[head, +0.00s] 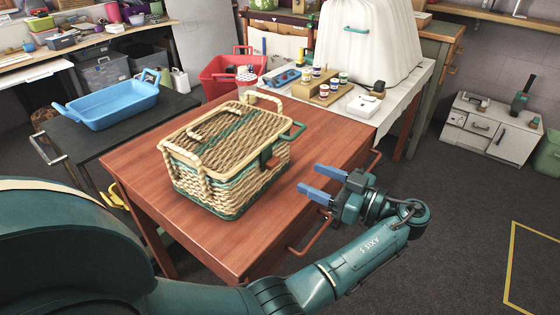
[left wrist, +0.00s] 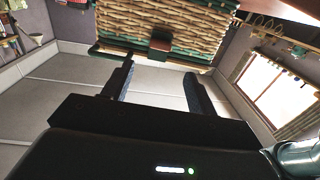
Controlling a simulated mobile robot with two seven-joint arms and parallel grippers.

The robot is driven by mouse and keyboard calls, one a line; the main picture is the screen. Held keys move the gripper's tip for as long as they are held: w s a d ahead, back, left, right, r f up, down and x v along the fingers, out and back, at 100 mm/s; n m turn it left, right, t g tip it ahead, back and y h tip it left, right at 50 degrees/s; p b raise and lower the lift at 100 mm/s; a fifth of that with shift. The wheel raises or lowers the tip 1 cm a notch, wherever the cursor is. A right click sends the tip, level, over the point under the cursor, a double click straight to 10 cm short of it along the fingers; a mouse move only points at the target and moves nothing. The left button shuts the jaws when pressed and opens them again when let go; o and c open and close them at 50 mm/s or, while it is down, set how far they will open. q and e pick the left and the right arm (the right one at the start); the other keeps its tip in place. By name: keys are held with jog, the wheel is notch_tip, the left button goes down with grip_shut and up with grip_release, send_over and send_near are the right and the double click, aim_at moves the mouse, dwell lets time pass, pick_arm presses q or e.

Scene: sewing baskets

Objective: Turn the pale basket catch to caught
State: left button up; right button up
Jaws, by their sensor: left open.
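The pale wicker basket (head: 225,185) with green bands stands on the red-brown wooden table (head: 130,165). Its lid (head: 230,128) looks down. A small red-brown catch (head: 267,158) sits on the basket's right-hand side, and it also shows in the left wrist view (left wrist: 161,40). I cannot tell from its look which way it is turned. My left gripper (head: 307,178) has blue fingers, spread apart and empty. It is right of the basket, apart from it, with the fingers pointing toward the catch side. In the left wrist view the catch lies beyond the gap between the fingers (left wrist: 160,72).
A green side handle (head: 294,132) juts from the basket near the catch. A blue tray (head: 115,107) stands on a dark table at left. Paint pots (head: 325,85) and a white-covered object (head: 365,45) stand behind. The table's right end is mostly clear.

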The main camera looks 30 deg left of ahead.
aim_at(276, 163)
pick_arm(q)
jog(key=a+p, duration=0.1)
jog(key=a, duration=0.8)
jog(key=shift+a, duration=0.15)
jog(key=shift+c, duration=0.4)
jog(key=c, duration=0.9)
